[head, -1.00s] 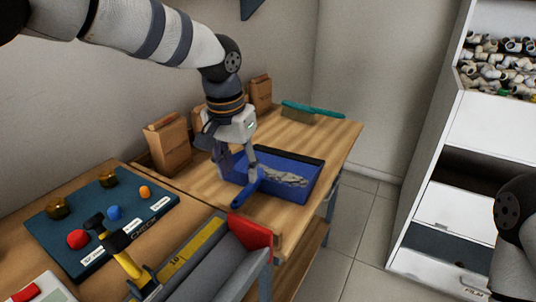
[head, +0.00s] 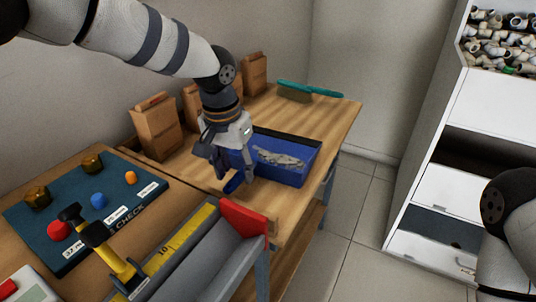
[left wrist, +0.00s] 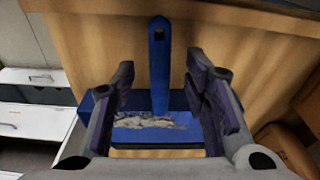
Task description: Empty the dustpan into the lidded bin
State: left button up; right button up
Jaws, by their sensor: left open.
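The blue dustpan (head: 300,172) lies on the wooden bench with grey debris (head: 277,158) in its pan. My left gripper (head: 233,178) is over its handle (head: 234,183), which the gripper partly hides in the head view. In the left wrist view, the dustpan handle (left wrist: 159,65) runs between the two spread fingers of my left gripper (left wrist: 162,95), with a gap on both sides. The debris also shows there (left wrist: 148,121). My right arm shows at the right edge of the head view, but its gripper is out of frame. I see no lidded bin.
A teal brush (head: 308,90) lies at the bench's back. Paper bags (head: 155,128) stand along the wall. A blue mat (head: 85,215) with small coloured parts, a hammer (head: 108,255) and a grey trough with a red end (head: 243,218) are nearer. White shelving (head: 445,190) stands right.

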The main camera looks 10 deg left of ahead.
pick_arm(q)
jog(key=shift+w+f, duration=0.25)
jog(key=shift+f, duration=0.95)
pick_arm(e)
jog(key=shift+s+f, duration=0.15)
pick_arm(q)
grip_shut()
notch_tip(320, 180, up, 12)
jog(key=p, duration=0.1)
jog(key=shift+p, duration=0.3)
pick_arm(e)
jog(key=shift+w+r+t, duration=0.5)
jog(key=shift+w+r, duration=0.65)
jog(key=shift+w, duration=0.1)
pick_arm(q)
jog(key=shift+r, duration=0.15)
